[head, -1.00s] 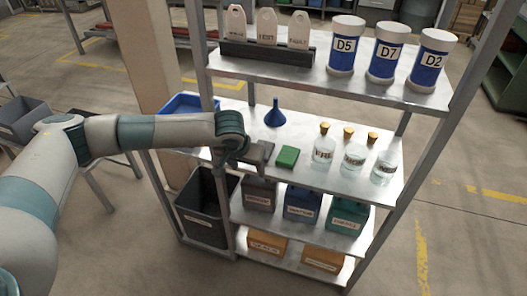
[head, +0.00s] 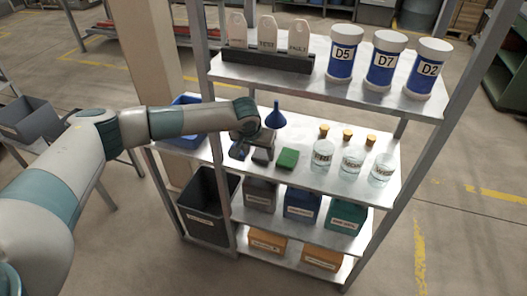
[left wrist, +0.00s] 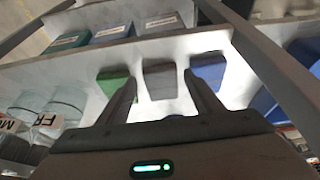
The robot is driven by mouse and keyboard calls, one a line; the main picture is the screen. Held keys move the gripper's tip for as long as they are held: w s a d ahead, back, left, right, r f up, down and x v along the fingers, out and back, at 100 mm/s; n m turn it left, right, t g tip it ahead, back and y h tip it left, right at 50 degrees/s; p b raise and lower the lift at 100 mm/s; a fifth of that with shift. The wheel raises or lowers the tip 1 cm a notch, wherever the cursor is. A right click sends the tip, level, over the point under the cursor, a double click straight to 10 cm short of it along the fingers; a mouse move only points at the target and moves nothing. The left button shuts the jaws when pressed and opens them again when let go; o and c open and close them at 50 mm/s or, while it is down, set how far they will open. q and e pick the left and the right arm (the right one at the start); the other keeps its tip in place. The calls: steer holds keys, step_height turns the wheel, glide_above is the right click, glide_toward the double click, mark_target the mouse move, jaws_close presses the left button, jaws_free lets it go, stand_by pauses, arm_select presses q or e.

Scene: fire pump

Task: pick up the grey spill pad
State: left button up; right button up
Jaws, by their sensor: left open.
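The grey spill pad (head: 262,156) lies on the middle shelf (head: 304,184), between a blue pad (head: 238,151) and a green pad (head: 287,159). In the left wrist view the grey pad (left wrist: 160,82) shows between my fingers, with the green pad (left wrist: 115,82) left and the blue pad (left wrist: 208,71) right. My left gripper (left wrist: 160,78) is open and empty, its fingertips spread to either side of the grey pad. In the head view the left gripper (head: 251,137) is above and behind the pads and hides part of them. My right gripper is not in view.
A blue funnel (head: 275,119) stands just right of my wrist. Labelled glass jars (head: 352,163) stand on the right of this shelf. The upper shelf (head: 300,84) holds blue-and-white canisters (head: 386,58) and a tag rack (head: 262,61). A rack post (head: 205,100) stands close to my forearm.

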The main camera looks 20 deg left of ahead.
mark_target(263, 151)
arm_select(q)
steer(key=shift+w, duration=0.1)
stand_by(0.3)
steer(key=shift+w+p, duration=0.3)
steer(key=shift+w, duration=0.25)
steer(key=shift+w+r+p, duration=0.1)
steer(key=shift+w+p, duration=0.25)
steer(key=shift+w, duration=0.55)
steer(key=x, duration=0.2)
steer(key=shift+w+f+p, duration=0.2)
steer(key=shift+w+p, duration=0.1)
steer(key=shift+w, duration=0.05)
steer(key=shift+w+f, duration=0.15)
steer(key=shift+f, duration=0.25)
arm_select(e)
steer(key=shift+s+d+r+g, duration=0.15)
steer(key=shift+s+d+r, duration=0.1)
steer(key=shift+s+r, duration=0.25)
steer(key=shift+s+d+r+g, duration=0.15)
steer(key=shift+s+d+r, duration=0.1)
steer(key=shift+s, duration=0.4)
arm_select(q)
steer(key=shift+f+b, duration=0.15)
steer(key=shift+b, duration=0.25)
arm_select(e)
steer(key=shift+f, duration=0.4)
arm_select(q)
steer(key=c, duration=0.8)
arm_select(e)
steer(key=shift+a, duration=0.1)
